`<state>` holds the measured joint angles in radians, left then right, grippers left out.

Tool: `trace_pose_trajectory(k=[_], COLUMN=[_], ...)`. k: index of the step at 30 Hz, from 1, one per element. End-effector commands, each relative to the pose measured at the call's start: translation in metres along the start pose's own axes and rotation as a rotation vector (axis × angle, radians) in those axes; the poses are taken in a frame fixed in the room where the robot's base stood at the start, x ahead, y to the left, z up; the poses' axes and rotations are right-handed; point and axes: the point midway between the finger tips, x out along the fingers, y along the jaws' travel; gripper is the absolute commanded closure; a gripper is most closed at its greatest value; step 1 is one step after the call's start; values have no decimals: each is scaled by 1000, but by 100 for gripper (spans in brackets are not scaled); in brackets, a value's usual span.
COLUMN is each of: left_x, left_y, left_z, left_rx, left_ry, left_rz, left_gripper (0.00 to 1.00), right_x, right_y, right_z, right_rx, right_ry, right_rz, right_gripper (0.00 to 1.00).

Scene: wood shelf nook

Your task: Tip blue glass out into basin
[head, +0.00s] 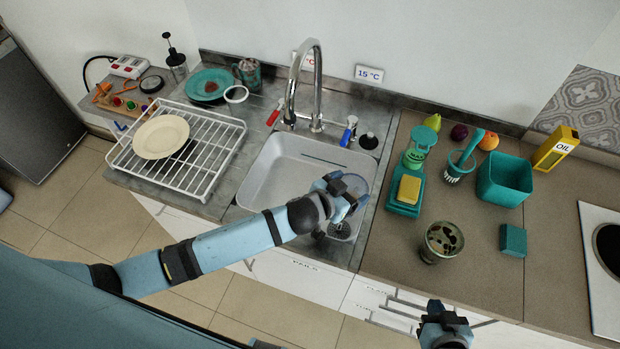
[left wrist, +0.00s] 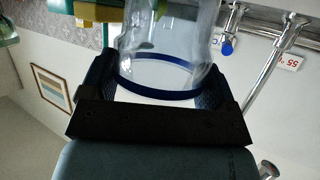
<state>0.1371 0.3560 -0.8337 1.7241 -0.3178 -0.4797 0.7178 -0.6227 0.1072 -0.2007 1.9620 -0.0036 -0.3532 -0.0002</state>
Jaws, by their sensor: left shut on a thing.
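My left gripper (head: 342,190) is over the right part of the sink basin (head: 262,180). It is shut on the blue glass (head: 357,183), which is clear and bluish and partly hidden by the gripper. In the left wrist view the glass (left wrist: 165,55) sits between the two fingers (left wrist: 172,85), with a dark blue ring near them. I cannot tell whether anything is inside it. My right gripper (head: 443,328) is low in the head view, in front of the counter, its fingers too unclear to read.
A chrome faucet (head: 316,90) rises behind the basin. A white dish rack (head: 185,165) with a plate (head: 160,137) stands left. On the right counter are a green scale (head: 404,192), a teal bin (head: 503,180) and a cup with dark bits (head: 441,241).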

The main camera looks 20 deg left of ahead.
Motion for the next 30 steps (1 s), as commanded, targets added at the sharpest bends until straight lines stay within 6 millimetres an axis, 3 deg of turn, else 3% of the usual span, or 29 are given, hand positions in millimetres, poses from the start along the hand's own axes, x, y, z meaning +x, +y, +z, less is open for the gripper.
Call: trace_pose_trajectory(k=[14,30], left_x=[0,-2], left_y=[-4,-31], left_z=[1,5], left_rx=[-28,-255], left_ry=[5,38], left_rz=[12,106], left_gripper=[66,66], right_x=[0,0], right_y=[-1,-1], right_z=[0,0], right_rx=[0,0], right_ry=[0,0], right_rz=[-2,-2], right_gripper=[100,100])
